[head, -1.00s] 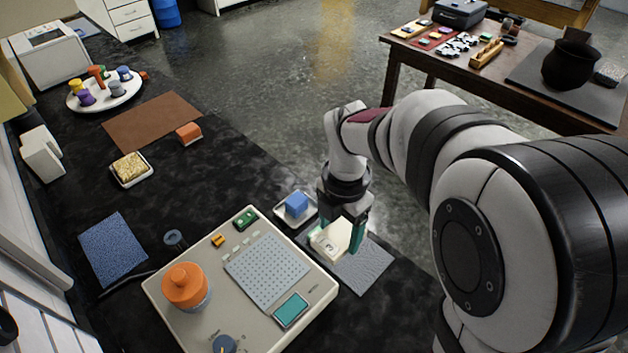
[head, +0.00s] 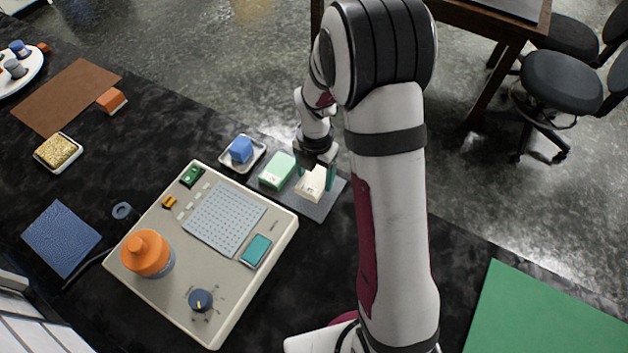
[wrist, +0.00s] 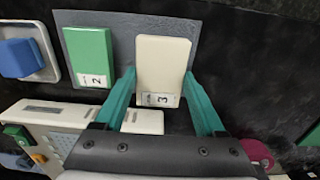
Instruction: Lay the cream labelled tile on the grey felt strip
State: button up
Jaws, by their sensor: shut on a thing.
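The cream tile (head: 311,184) carries a white label reading 3, which shows in the wrist view (wrist: 163,65). My gripper (head: 314,176) is shut on it, one teal finger on each side. The tile is over the right part of the grey felt strip (head: 336,189), right of a green tile (head: 277,170) labelled 2. The green tile lies on the strip, with a narrow gap to the cream tile. I cannot tell whether the cream tile touches the felt.
A white tray with a blue block (head: 241,150) stands just left of the strip. The beige device (head: 215,313) with an orange bottle (head: 147,255) stands nearer. A blue mat (head: 61,238) and a green mat (head: 545,315) lie farther to the sides.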

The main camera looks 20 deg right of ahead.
aim_at(315, 179)
jog(key=shift+f, duration=1.75)
jog(key=shift+f, duration=0.1)
jog(key=o, duration=1.6)
